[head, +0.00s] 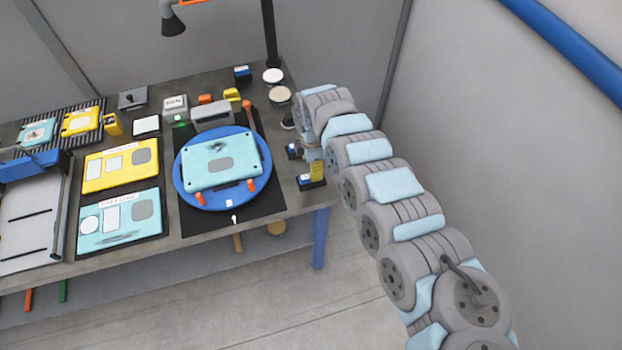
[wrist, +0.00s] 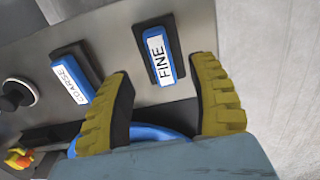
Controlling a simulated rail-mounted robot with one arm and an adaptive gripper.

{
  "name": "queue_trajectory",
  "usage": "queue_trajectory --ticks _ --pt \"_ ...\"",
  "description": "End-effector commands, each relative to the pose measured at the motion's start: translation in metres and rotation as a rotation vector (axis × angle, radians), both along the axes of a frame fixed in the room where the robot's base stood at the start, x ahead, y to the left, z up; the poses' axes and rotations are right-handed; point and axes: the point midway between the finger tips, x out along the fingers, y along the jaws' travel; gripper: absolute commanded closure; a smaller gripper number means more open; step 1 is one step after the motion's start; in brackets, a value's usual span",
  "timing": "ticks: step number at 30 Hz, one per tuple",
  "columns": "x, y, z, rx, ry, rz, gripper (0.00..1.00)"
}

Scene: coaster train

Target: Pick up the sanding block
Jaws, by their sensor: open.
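Two blue-and-black blocks lie on the grey table in the wrist view, one labelled FINE (wrist: 160,55) and one labelled COARSE (wrist: 76,76). My gripper (wrist: 163,72) is open, and its two yellow fingers point toward the FINE block. That block lies between the fingertips in the picture, with nothing gripped; the exact gap to it is hard to tell. The COARSE block is left of the left finger. In the head view my gripper (head: 317,170) is over the table's right end, partly hiding the FINE block (head: 306,183). The COARSE block (head: 293,151) lies just behind.
A blue turntable (head: 182,185) bearing a light-blue panel (head: 222,160) is left of my gripper. A dark round knob (wrist: 17,93) stands beyond the COARSE block. The table's edge is close to the FINE block, with open floor (head: 330,290) in front.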

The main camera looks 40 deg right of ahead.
Motion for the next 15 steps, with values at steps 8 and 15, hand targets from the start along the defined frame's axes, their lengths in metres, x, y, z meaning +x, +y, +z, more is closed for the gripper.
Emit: queue_trajectory --ticks 8,15 --pt "0.0 0.003 -0.013 0.003 0.0 0.001 0.41" --pt "0.001 0.006 -0.041 0.003 0.0 0.002 0.41"
